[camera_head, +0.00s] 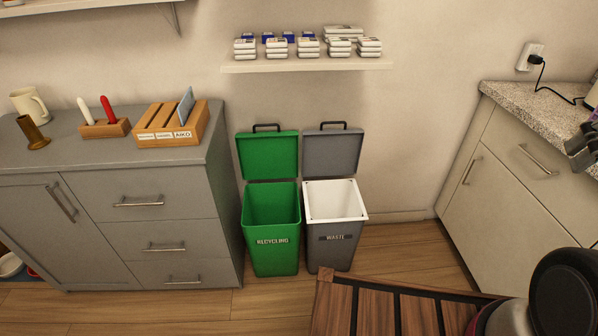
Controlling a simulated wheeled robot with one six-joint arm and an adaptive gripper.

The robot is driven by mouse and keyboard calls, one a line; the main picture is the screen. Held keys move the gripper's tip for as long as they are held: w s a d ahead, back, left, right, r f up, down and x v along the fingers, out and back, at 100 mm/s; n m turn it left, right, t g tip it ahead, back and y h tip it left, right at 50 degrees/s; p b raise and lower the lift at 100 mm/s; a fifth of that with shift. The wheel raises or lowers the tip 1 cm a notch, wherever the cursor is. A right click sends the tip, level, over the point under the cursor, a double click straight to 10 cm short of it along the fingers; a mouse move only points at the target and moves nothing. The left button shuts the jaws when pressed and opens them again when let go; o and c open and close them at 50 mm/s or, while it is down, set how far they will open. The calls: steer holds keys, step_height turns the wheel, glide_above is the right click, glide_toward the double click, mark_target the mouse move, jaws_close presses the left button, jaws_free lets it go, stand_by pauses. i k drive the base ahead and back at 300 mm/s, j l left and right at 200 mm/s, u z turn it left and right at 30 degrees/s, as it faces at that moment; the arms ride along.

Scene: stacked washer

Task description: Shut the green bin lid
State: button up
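The green bin (272,232), marked RECYCLING, stands on the floor beside the grey drawer cabinet. Its green lid (268,156) is open, raised upright at the back near the wall, with a black handle (267,127) on its top edge. The bin's inside looks empty. A dark grey jointed shape at the right edge, in front of the right counter, seems to be my gripper (582,145). It is cut off by the picture edge, so its opening is unclear. It is well away from the green lid.
A grey WASTE bin (335,243) with a white liner and raised lid (331,152) stands close on the right. A wall shelf (306,64) with small boxes hangs above. The grey cabinet (150,221) flanks the left. A dark-slatted wooden piece (400,308) is in front.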

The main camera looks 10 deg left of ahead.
mark_target(270, 155)
steer(key=j, duration=1.35)
steer(key=i, duration=0.05)
